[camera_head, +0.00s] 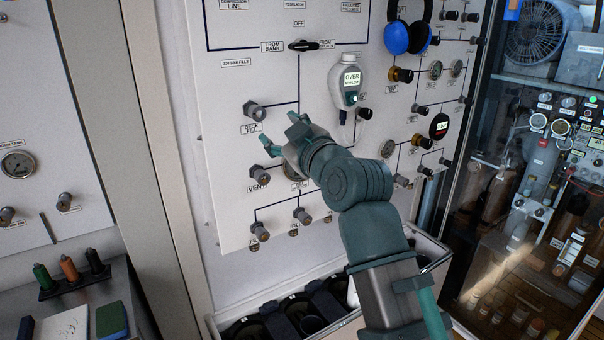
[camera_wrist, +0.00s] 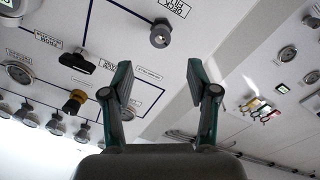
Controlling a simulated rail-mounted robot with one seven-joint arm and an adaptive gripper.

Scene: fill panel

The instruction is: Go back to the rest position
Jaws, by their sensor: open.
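My gripper (camera_head: 276,138) is open and empty in front of the white fill panel (camera_head: 232,90), a little to the right of the deck fill knob (camera_head: 253,110) in the head view. My arm reaches up to it from the lower right and hides part of the panel, including most of a gauge behind the gripper. In the wrist view my two fingers (camera_wrist: 151,97) stand apart with nothing between them. The deck fill knob (camera_wrist: 160,34) shows above the fingers, apart from them.
A handheld meter (camera_head: 346,82) and blue headphones (camera_head: 407,36) hang on the panel. The vent knob (camera_head: 259,173) is below the gripper. A bin (camera_head: 425,262) with dark items stands under the panel. A glass-fronted cabinet (camera_head: 520,200) is at right, and a shelf with colored-handled tools (camera_head: 68,268) at lower left.

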